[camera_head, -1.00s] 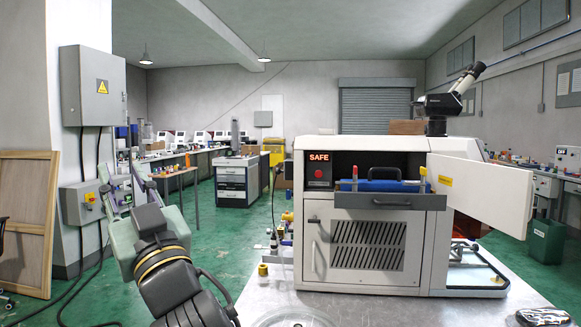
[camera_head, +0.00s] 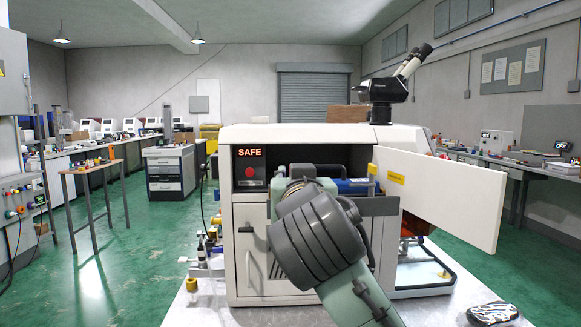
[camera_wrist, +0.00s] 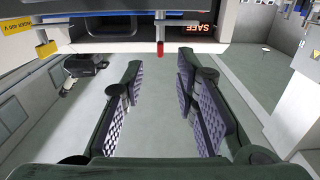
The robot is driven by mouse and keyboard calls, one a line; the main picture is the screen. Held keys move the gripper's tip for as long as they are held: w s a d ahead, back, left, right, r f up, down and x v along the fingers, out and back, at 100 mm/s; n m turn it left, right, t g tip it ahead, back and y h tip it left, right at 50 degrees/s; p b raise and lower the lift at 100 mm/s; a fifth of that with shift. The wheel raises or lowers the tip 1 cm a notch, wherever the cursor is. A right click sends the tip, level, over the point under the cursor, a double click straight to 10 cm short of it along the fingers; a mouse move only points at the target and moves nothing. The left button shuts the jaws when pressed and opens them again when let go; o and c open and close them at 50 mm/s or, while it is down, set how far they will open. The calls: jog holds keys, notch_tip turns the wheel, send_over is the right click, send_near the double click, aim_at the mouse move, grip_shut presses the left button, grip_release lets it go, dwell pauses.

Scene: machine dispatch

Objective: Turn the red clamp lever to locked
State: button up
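A post with a red end (camera_wrist: 160,48), which looks like the red clamp lever, stands at the tray front in the upside-down wrist view. My gripper (camera_wrist: 163,100) is open and empty, its padded fingers apart; the red end lies beyond their gap, not between them. In the head view my arm hides the gripper and the red post. The pulled-out tray (camera_head: 380,206) of the white machine (camera_head: 300,133) carries a blue cylinder (camera_head: 355,186). A yellow-ended post (camera_head: 373,172) stands at its right; it also shows in the wrist view (camera_wrist: 46,48).
A lit SAFE display (camera_head: 250,153) sits above a red button (camera_head: 250,172) left of the tray. An open white door panel (camera_head: 440,195) juts out at the right. A microscope (camera_head: 392,88) stands on top. A yellow-capped item (camera_head: 192,284) is on the bench at left.

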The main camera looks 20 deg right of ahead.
jog(key=p+x, duration=0.1)
jog(key=x, duration=0.3)
jog(key=p+x, duration=0.2)
jog(key=x, duration=0.2)
jog(key=shift+w+d+r, duration=0.15)
jog(key=shift+w+r, duration=0.05)
jog(key=shift+w, duration=0.15)
jog(key=shift+w+d+f+p, duration=0.15)
jog(key=shift+w+p, duration=0.2)
jog(key=shift+w, duration=0.25)
jog(key=shift+c, duration=0.5)
grip_shut()
